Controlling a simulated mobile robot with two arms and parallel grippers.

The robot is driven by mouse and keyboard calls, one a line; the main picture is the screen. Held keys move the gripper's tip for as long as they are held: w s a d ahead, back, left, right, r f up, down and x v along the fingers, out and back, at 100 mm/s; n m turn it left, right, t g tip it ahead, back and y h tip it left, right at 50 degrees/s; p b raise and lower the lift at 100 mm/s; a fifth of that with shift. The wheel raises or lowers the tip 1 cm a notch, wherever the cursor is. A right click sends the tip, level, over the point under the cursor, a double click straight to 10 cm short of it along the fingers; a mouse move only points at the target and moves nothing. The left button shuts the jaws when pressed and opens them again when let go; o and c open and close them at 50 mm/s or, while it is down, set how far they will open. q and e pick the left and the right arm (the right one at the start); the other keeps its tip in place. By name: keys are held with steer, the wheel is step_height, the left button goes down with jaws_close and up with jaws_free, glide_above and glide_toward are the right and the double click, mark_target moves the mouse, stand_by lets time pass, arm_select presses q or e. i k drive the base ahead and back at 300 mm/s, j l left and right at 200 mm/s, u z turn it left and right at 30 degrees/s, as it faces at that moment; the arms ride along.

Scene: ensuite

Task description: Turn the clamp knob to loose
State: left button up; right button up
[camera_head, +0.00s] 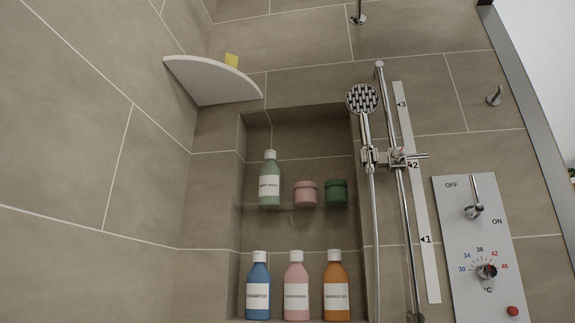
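The shower rail (379,90) is a vertical chrome bar at right of centre. A chrome clamp with a small knob (398,154) sits on the rail, slightly above mark 2 of the scale. The knob shows a small reddish mark, too small to read. A short chrome bar (418,156) sticks out to its right. The clamp's holder (370,156) on the left carries the hand shower (362,98), which stands upright with its head up. Whether the clamp is tight or loose cannot be told. Neither of my grippers is in view.
A white scale strip (416,190) runs beside the rail. A control panel (462,245) with a lever and temperature dial is at right. A niche (300,232) holds bottles and jars at left. A corner shelf (212,80) juts out upper left. A hose (374,240) hangs below.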

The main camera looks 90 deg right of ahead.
mark_target(398, 153)
steer(key=z, duration=2.5)
steer(key=k+z, duration=0.35)
steer(key=k+l+z, duration=0.15)
steer(key=k+z, duration=0.2)
steer(key=k, duration=0.2)
